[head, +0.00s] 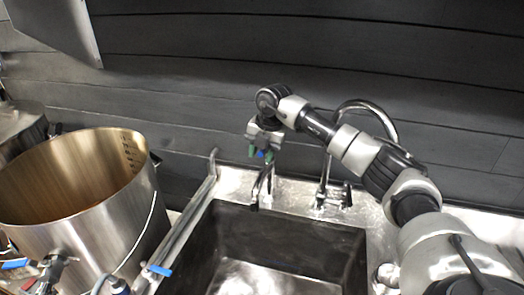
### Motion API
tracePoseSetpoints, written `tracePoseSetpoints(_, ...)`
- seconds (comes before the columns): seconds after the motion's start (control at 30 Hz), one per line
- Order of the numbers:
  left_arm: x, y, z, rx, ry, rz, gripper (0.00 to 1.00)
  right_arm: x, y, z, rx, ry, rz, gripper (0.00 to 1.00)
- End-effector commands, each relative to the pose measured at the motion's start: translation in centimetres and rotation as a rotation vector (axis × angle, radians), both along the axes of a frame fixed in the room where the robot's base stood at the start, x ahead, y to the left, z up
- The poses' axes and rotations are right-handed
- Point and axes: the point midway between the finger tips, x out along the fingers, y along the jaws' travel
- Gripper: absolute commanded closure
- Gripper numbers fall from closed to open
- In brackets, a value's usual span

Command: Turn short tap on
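The short tap (263,188) is a slim chrome tap on the back rim of the sink, left of the tall curved tap. My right gripper (261,153) hangs just above the short tap, fingers pointing down. Green and blue parts show at its fingertips. The tips are too small to tell whether they are open or shut, or whether they touch the tap. The gripper overlaps the tap's top in this view, so its handle is not clear. My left gripper is not in view.
The tall tap (324,190) with a high chrome spout stands just right, partly behind my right arm. The dark sink basin (285,238) lies below in a steel counter. A large steel pot (100,232) and metal rails (190,222) are on the left. Dark planks cover the wall.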

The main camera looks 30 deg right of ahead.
Motion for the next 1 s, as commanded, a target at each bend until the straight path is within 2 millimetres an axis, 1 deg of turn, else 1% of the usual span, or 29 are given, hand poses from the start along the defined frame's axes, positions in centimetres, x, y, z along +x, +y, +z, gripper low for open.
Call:
tracePoseSetpoints(0.2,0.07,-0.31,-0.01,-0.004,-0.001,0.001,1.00,0.00,0.00,-0.07,-0.001,0.001,0.000,0.60)
tracePoseSetpoints(0.47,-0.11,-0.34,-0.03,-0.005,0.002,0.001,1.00,-0.01,-0.01,-0.04,-0.001,0.001,0.000,1.00)
tracePoseSetpoints(0.8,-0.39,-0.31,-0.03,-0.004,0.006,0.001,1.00,0.04,0.05,0.00,-0.001,0.001,-0.005,1.00)
tracePoseSetpoints(1.0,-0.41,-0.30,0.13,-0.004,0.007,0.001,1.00,0.47,0.41,0.05,0.000,0.001,-0.058,1.00)
